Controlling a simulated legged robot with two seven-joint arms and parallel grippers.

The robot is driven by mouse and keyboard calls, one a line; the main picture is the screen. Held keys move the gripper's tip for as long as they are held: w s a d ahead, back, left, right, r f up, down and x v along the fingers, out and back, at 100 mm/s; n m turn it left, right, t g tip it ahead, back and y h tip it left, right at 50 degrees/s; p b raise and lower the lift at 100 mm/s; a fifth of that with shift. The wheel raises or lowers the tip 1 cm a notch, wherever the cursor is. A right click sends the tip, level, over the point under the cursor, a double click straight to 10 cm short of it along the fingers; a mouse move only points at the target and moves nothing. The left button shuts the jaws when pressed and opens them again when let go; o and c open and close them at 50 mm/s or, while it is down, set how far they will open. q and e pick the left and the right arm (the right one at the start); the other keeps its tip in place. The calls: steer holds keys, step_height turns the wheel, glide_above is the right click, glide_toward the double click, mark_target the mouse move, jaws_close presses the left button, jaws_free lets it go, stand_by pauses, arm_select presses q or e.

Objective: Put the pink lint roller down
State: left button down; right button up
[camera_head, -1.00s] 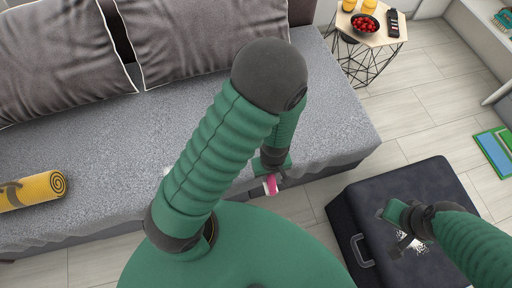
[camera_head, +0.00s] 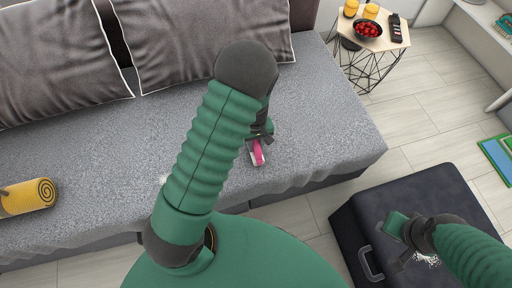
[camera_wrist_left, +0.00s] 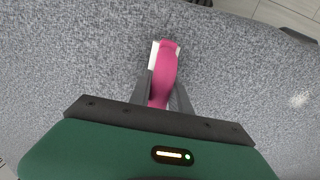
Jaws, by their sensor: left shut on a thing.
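The pink lint roller (camera_head: 258,152) with a white head is held by my left gripper (camera_head: 257,141) over the grey sofa seat (camera_head: 330,120), near its front edge. In the left wrist view the lint roller (camera_wrist_left: 165,72) lies between the two dark fingers of my left gripper (camera_wrist_left: 168,90), which are shut on it. I cannot tell whether the roller touches the seat. My right gripper (camera_head: 402,250) is over the dark suitcase-like box (camera_head: 375,205) at the lower right; its fingers are too small and overlapped to read.
A rolled yellow mat (camera_head: 28,196) lies on the seat at the left. Grey cushions (camera_head: 200,40) line the back. A side table (camera_head: 378,38) at the upper right holds a bowl of red fruit (camera_head: 367,28), orange drinks and a remote. The seat around the roller is mostly clear.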

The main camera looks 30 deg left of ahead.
arm_select(q)
steer(key=shift+f, duration=0.2)
steer(key=shift+d+f, duration=0.15)
steer(key=c, duration=1.2)
jaws_free()
arm_select(e)
steer(key=shift+f, duration=0.2)
arm_select(q)
step_height(320, 180, up, 12)
steer(key=p, duration=0.6)
steer(key=s+d+r+m+t, duration=0.2)
steer(key=s+d+r+m, duration=0.5)
steer(key=s+r+m, duration=0.2)
steer(key=shift+d+r+m+t, duration=0.15)
steer(key=shift+m+t, duration=0.15)
steer(key=shift+m, duration=0.2)
arm_select(e)
steer(key=v, duration=0.2)
steer(key=w+v, duration=0.1)
steer(key=v, duration=0.2)
steer(key=shift+d+r, duration=0.1)
steer(key=shift+r, duration=0.25)
